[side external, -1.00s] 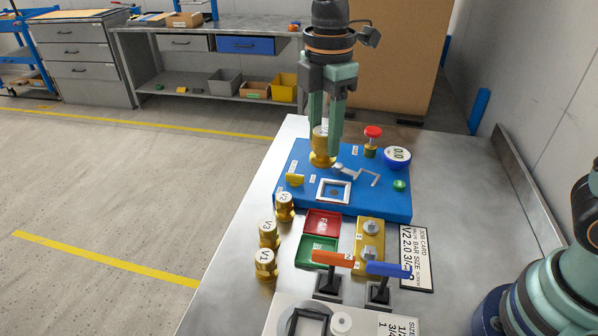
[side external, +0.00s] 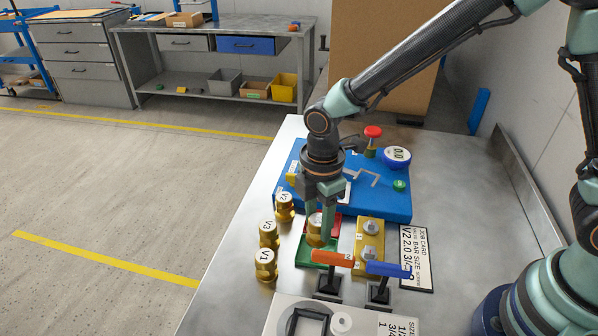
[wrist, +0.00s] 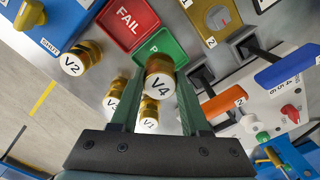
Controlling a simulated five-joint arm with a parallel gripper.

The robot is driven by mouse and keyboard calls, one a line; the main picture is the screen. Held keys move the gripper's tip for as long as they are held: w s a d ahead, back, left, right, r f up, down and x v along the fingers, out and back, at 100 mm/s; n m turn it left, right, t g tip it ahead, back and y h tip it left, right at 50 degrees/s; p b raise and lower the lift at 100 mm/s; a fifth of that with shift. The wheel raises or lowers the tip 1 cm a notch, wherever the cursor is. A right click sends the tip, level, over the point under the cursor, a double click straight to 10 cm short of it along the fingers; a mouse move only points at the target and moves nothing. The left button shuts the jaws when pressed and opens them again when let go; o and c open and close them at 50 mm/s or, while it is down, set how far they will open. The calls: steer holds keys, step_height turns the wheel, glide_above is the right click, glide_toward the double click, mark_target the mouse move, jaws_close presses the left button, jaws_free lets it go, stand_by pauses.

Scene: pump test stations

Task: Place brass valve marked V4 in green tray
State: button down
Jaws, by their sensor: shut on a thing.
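The brass valve marked V4 (wrist: 160,87) is between the two fingers of my gripper (wrist: 160,80), its white label facing the wrist camera. In the side view my gripper (side external: 319,230), pointing down, is shut on the valve (side external: 315,236). The valve is upright over the green tray (side external: 304,259); I cannot tell whether it touches the tray floor. In the wrist view the green tray (wrist: 172,42) lies just beyond the valve, its lettering partly covered.
The red FAIL tray (wrist: 126,22) adjoins the green one. Brass valves V2 (side external: 284,207), V3 (side external: 268,235) and V1 (side external: 265,264) stand to the left. An orange-handled lever (side external: 332,259) and a blue-handled lever (side external: 388,270) stand close by in front.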

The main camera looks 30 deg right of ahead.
mark_target(317, 236)
steer(key=shift+f, duration=2)
steer(key=shift+f, duration=0.15)
steer(key=shift+c, duration=1.9)
jaws_free()
